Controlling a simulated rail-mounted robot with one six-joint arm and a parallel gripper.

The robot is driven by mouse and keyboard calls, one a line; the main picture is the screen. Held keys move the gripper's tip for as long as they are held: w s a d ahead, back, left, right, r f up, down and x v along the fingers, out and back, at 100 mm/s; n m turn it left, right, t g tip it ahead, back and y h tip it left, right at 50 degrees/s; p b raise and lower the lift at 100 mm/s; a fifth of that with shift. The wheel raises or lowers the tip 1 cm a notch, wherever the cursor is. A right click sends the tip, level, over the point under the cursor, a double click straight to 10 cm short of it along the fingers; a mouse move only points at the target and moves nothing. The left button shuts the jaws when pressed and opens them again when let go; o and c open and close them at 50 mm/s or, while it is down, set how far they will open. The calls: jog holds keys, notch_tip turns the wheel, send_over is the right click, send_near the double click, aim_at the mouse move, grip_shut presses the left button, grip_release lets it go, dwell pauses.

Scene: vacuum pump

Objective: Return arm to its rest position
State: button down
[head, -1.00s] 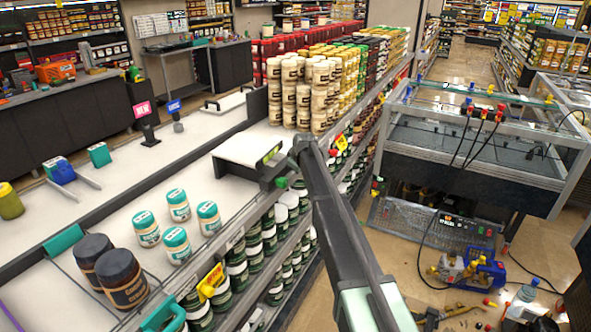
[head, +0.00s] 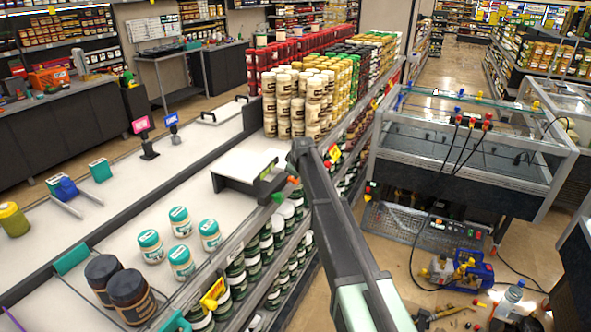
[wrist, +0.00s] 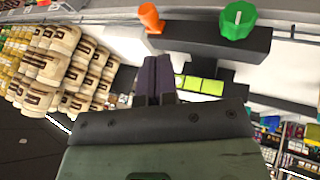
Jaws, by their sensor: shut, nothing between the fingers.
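My arm (head: 345,235) reaches up from the lower middle of the head view, with its far end beside the shelf counter. My gripper shows in the wrist view (wrist: 157,80), with its two dark fingers together and nothing between them. In the head view the fingers are hidden behind the arm. Past the fingers in the wrist view is a dark bar with an orange knob (wrist: 150,18) and a green knob (wrist: 237,22). The fingertips appear apart from both, though the depth is hard to judge.
A white-topped device (head: 245,168) stands on the counter left of my arm. Stacked cream jars (wrist: 70,65) are close by. Teal-lidded jars (head: 180,222) stand on the counter. Right are a glass-topped case (head: 460,135) and a blue-yellow machine (head: 472,270) on the floor.

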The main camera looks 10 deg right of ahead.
jog(key=shift+f, duration=0.1)
jog(key=s+a+f+m+g+b, duration=0.1)
jog(key=s+f+m+g, duration=0.1)
jog(key=s, duration=1.3)
jog(key=s+a+f+m+g+b, duration=0.1)
jog(key=s+m, duration=0.3)
jog(key=s, duration=1.1)
jog(key=s+a+f+m+g+b, duration=0.1)
jog(key=s+f+m+g+b, duration=0.1)
jog(key=s, duration=1.4)
notch_tip(320, 180, down, 2)
jog(key=shift+f+m+g, duration=0.1)
jog(key=shift+m+g, duration=0.5)
jog(key=shift+g, duration=0.3)
